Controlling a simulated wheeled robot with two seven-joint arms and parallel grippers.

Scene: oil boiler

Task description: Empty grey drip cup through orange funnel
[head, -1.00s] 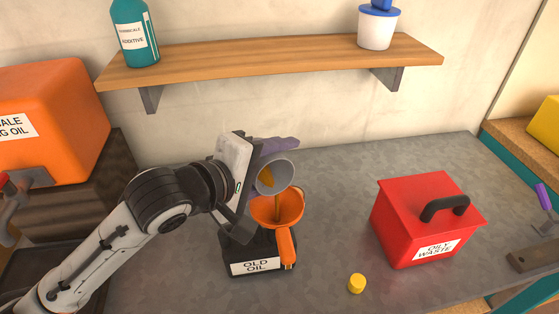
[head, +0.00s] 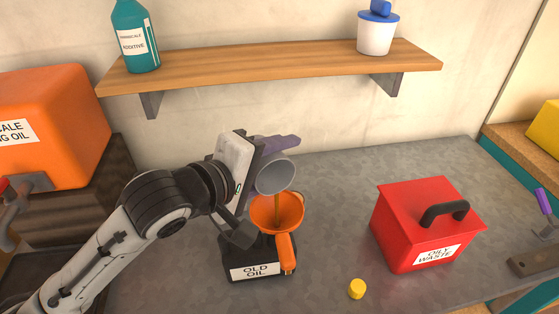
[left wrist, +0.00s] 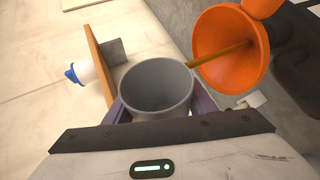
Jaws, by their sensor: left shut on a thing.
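The grey drip cup (head: 276,175) is tilted over the orange funnel (head: 277,212), and a thin brown stream of oil falls from its rim into the funnel. My left gripper (head: 262,150) is shut on the cup, above and a little left of the funnel. The funnel sits in the top of the black OLD OIL container (head: 249,252). In the left wrist view the cup (left wrist: 157,88) is between the purple fingers, and the stream crosses the funnel's bowl (left wrist: 232,48). The cup's visible inside looks grey, with no oil pool showing. My right gripper is not in view.
A red OILY WASTE bin (head: 425,222) stands to the right. A small yellow cap (head: 357,288) lies near the front. A wooden shelf (head: 270,66) spans the wall above. An orange oil tank (head: 50,125) stands at left. Bench between container and bin is clear.

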